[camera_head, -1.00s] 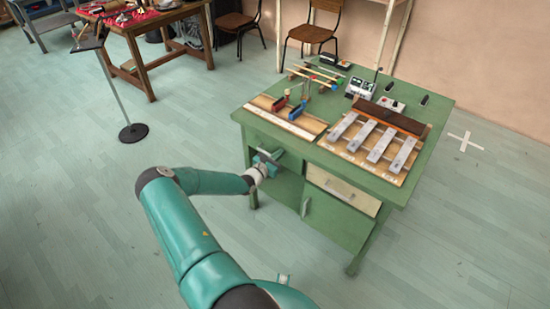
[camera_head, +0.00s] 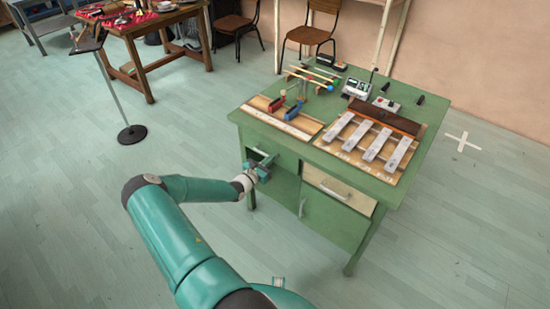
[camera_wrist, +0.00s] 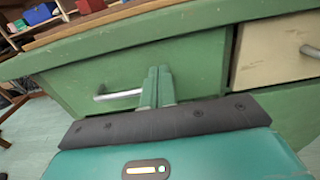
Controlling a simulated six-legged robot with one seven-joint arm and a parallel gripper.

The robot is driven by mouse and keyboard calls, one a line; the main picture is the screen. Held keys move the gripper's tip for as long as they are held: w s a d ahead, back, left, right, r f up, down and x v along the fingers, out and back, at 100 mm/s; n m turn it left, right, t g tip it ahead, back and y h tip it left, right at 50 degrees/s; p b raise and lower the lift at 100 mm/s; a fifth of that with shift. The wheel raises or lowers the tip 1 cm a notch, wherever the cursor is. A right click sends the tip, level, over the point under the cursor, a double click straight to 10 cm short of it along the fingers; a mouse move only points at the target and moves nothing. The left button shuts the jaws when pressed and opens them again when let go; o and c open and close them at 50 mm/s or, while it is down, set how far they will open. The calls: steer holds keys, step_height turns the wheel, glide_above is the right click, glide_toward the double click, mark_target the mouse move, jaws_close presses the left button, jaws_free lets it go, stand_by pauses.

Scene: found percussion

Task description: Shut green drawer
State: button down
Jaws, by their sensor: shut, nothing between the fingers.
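The green drawer (camera_wrist: 200,62) is at the upper left of the green desk's front, with a silver bar handle (camera_wrist: 118,95). In the wrist view its face looks nearly flush with the frame, but a small gap cannot be ruled out. It also shows in the head view (camera_head: 287,160), partly behind my gripper. My gripper (camera_wrist: 157,70) is shut and empty. Its fingertips point at the drawer face just right of the handle; whether they touch it is unclear. It also shows in the head view (camera_head: 264,163).
A cream drawer (camera_head: 341,190) sits to the right, above a green cupboard door (camera_head: 332,217). The desk top holds a metal-bar xylophone (camera_head: 370,143), a wooden board with clamps (camera_head: 280,120) and small devices.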

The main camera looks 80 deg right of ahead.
steer(key=v, duration=1)
steer(key=shift+w, duration=0.1)
steer(key=w+a+r+m+t+y, duration=0.2)
steer(key=w+a+r+m+y, duration=0.15)
steer(key=w+a+r, duration=0.4)
steer(key=w+a+r+m+t+y, duration=0.1)
steer(key=w+a+r+m+y, duration=0.3)
steer(key=a+r, duration=0.55)
steer(key=w+a+r+m+t+y, duration=0.2)
steer(key=w+a+r+m, duration=0.35)
steer(key=a, duration=0.55)
steer(key=s+a+r+t+y, duration=0.1)
steer(key=a+r+t+y, duration=0.1)
steer(key=a+r, duration=0.4)
steer(key=s+a+r+t+y, duration=0.2)
steer(key=a+r+t, duration=0.2)
steer(key=a, duration=0.9)
steer(key=s+a+r+t+y, duration=0.2)
steer(key=a+r, duration=0.6)
steer(key=a, duration=0.2)
steer(key=shift+a+r+t, duration=0.2)
steer(key=shift+a+t, duration=0.1)
steer(key=shift+t, duration=0.1)
steer(key=shift+d+y, duration=0.1)
steer(key=shift+y, duration=0.15)
